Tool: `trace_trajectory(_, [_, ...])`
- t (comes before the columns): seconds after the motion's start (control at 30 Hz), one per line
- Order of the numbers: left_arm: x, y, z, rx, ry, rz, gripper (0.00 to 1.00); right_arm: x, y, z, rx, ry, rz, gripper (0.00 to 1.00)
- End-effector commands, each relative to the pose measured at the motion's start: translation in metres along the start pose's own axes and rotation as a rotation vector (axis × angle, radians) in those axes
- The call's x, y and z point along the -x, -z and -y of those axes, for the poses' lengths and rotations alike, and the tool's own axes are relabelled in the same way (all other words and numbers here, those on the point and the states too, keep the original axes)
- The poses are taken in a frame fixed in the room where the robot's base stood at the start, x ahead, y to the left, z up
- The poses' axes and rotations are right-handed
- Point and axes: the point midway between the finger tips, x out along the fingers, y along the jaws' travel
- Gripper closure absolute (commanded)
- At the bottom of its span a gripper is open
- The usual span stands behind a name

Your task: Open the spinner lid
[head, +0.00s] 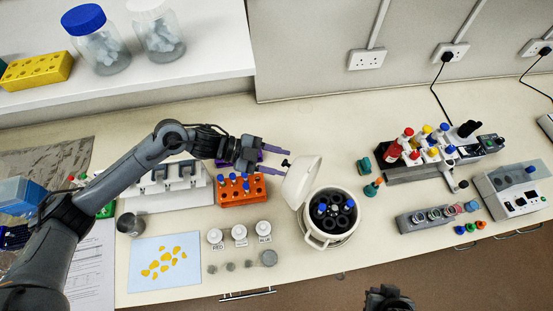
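The spinner (312,237) is a white round pot with a dark rotor (335,213) inside, holding a few blue-capped tubes. Its white lid (302,181) stands raised and tilted at the rotor's upper left, so the inside shows. A small black knob (285,162) sticks out from the lid's left side. My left gripper (287,165) is open, with its two fingers apart above and below the knob; I cannot tell whether either touches it. My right gripper (388,298) shows only partly at the bottom edge, right of the spinner, apart from it; its fingers are unclear.
An orange tube rack (243,191) stands under and beside my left gripper. White-lidded jars (240,233) sit left of the spinner. A green and orange dropper-like item (373,187) and a pipette stand (418,172) are to the right. The bench behind the lid is clear.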

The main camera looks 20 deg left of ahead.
Motion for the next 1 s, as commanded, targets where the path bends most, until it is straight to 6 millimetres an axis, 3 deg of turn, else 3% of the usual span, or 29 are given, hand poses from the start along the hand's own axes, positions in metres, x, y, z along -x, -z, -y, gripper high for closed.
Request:
trace_trajectory(0.27, [0.002, 0.000, -0.001, 0.001, -0.002, 0.001, 0.51, 0.002, 0.001, 0.002, -0.007, 0.006, -0.001, 1.00])
trace_trajectory(1.0, [0.052, 0.009, 0.003, 0.001, 0.000, 0.003, 0.51, 0.025, 0.008, -0.001, -0.001, 0.001, 0.000, 1.00])
